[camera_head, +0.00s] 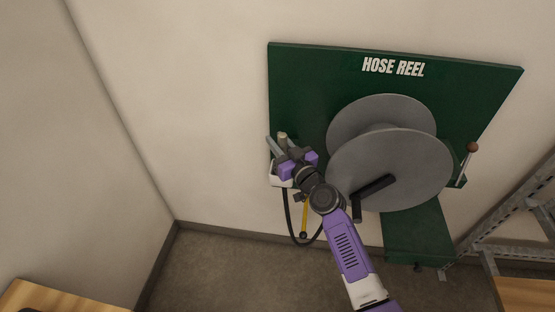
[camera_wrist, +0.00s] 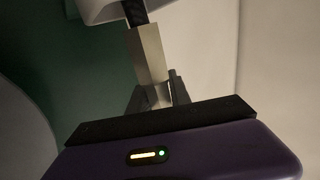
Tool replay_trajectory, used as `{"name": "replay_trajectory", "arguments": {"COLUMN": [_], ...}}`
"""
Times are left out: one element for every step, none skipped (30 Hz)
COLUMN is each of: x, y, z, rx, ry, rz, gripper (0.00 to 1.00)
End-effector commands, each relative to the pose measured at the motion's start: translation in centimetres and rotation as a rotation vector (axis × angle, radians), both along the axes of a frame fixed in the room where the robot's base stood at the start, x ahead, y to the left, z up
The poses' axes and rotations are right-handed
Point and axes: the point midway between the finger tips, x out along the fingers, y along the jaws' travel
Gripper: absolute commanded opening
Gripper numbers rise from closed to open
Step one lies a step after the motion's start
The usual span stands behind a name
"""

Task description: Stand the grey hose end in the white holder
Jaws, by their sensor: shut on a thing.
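My gripper (camera_head: 290,158) is at the left edge of the green board, right at the white holder (camera_head: 279,181). In the wrist view its dark fingers (camera_wrist: 158,97) are shut on the grey hose end (camera_wrist: 149,52), a pale, square-sided piece. A black section joins the far end of this piece and meets the white holder (camera_wrist: 100,10) at the top of the wrist view. Whether the hose end is seated in the holder or only against it cannot be told. In the head view my gripper hides much of the holder. A black hose (camera_head: 290,222) hangs in a loop below.
A grey reel (camera_head: 392,165) with a dark crank handle (camera_head: 372,187) is on the green board (camera_head: 300,75), just right of my arm. A lever with a brown knob (camera_head: 473,147) is at the board's right. Metal shelving (camera_head: 510,217) stands at right. The wall at left is clear.

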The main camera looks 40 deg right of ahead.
Motion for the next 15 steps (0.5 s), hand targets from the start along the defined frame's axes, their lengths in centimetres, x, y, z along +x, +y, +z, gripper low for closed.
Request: {"name": "replay_trajectory", "arguments": {"x": [0.0, 0.0, 0.0, 0.0, 0.0, 0.0, 0.0, 0.0, 0.0, 0.0, 0.0, 0.0, 0.0, 0.0, 0.0], "y": [0.0, 0.0, 0.0, 0.0, 0.0, 0.0, 0.0, 0.0, 0.0, 0.0, 0.0, 0.0, 0.0, 0.0, 0.0], "z": [-0.7, -0.8, -0.9, -1.1, -1.3, -1.9, -2.4, -2.9, -3.6, -4.0, -4.4, -4.8, -5.0, -5.2, -5.3], "rx": [0.0, 0.0, -0.001, -0.001, -0.001, 0.0, 0.0, 0.001, 0.001, 0.001, 0.0, 0.001, -0.001, 0.0, -0.001], "ry": [-0.001, -0.002, -0.002, -0.002, -0.002, -0.001, -0.001, 0.0, 0.0, -0.001, -0.002, -0.001, -0.002, -0.001, -0.002], "rz": [0.0, 0.001, 0.001, 0.001, 0.001, 0.001, 0.0, 0.0, 0.0, 0.0, 0.0, 0.0, 0.0, 0.0, 0.0], "gripper": [0.0, 0.0, 0.0, 0.0, 0.0, 0.0, 0.0, 0.0, 0.0, 0.0, 0.0, 0.0, 0.0, 0.0, 0.0]}}
